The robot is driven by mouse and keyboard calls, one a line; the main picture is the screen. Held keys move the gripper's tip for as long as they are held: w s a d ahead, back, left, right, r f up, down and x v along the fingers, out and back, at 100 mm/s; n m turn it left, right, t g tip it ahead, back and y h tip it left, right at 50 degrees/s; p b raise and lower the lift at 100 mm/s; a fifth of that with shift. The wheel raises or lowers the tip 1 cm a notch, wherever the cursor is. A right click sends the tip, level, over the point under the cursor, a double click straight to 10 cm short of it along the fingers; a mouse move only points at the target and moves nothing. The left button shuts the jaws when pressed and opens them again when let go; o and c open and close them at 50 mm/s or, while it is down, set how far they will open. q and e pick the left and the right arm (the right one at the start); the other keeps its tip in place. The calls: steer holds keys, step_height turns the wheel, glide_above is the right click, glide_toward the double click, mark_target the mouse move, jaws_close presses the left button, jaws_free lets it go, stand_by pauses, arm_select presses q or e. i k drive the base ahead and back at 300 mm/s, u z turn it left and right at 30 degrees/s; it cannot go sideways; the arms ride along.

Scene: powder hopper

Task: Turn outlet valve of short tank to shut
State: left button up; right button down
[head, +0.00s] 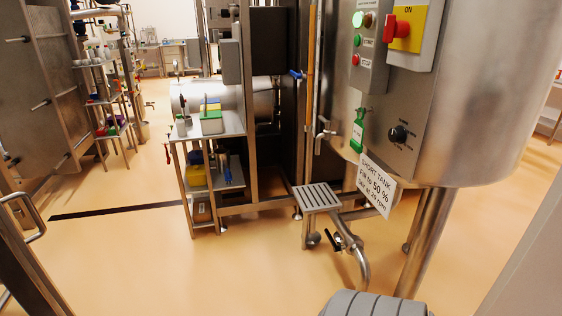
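The short tank (480,120) is a large steel vessel at the right. A hanging white sign (377,187) reads "SHORT TANK, Fill to 50 %, Stir at 25 rpm". Low beneath the tank, a curved steel outlet pipe (361,268) carries what looks like the outlet valve (345,237) with a small black lever handle (331,239). The handle slants across the pipe's upper end; whether the valve is open or shut is too small to tell. Neither of my grippers is in view.
A slotted steel step (317,197) stands just behind and left of the valve. Control boxes (370,40) and a black knob (398,134) are on the tank. A steel cart (240,125) with bottles stands left of it. Open floor (140,255) lies at front left.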

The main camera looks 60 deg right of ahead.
mark_target(336, 248)
steer(key=u, duration=0.05)
steer(key=i, duration=0.25)
steer(key=z, duration=2.7)
